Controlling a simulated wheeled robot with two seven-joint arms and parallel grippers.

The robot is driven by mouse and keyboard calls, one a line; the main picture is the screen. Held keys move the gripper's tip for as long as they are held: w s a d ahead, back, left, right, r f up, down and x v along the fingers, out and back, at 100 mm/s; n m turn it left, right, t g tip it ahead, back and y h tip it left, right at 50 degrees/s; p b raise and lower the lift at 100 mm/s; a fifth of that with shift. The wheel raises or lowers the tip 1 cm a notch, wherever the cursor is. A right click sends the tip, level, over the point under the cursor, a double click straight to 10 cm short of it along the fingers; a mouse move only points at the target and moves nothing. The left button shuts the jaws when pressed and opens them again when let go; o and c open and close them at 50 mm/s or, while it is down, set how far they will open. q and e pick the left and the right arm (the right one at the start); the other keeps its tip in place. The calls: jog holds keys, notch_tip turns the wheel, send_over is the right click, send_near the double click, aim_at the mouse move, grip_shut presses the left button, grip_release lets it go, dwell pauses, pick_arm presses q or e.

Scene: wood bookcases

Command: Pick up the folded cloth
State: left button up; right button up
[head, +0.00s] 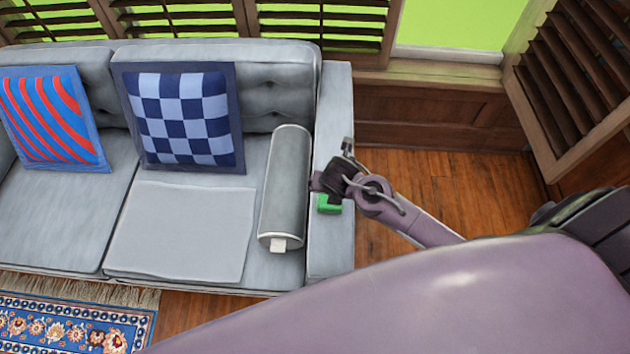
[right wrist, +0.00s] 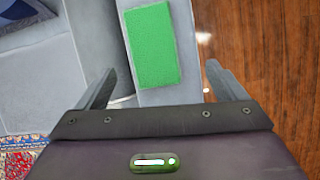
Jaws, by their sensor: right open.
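The folded cloth looks like a flat green rectangle lying on the grey sofa armrest; it shows whole in the right wrist view (right wrist: 152,45). In the head view the green cloth (head: 328,205) shows only in part, as my right gripper covers some of it. My right gripper (head: 328,182) is above the armrest at the cloth. In the right wrist view the right gripper (right wrist: 157,82) has its two fingers wide apart, with the cloth ahead between them and nothing held. My left gripper is in neither view.
A grey bolster (head: 285,185) lies on the sofa seat (head: 80,215) just left of the armrest (head: 332,245). A checkered cushion (head: 183,120) and a striped cushion (head: 52,120) lean on the backrest. Wood floor (head: 450,195) is open right of the armrest, below a shuttered window (head: 580,70).

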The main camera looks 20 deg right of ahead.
jog(key=shift+w+a+r+n, duration=0.15)
jog(key=shift+w+n, duration=0.35)
jog(key=shift+w+f, duration=0.25)
jog(key=shift+w, duration=0.05)
jog(key=shift+x, duration=1.2)
jog(key=x, duration=0.4)
jog(key=shift+a+f, duration=0.1)
jog(key=shift+f, duration=0.25)
jog(key=c, duration=1.1)
jog(key=shift+o, duration=0.2)
notch_tip(320, 180, up, 10)
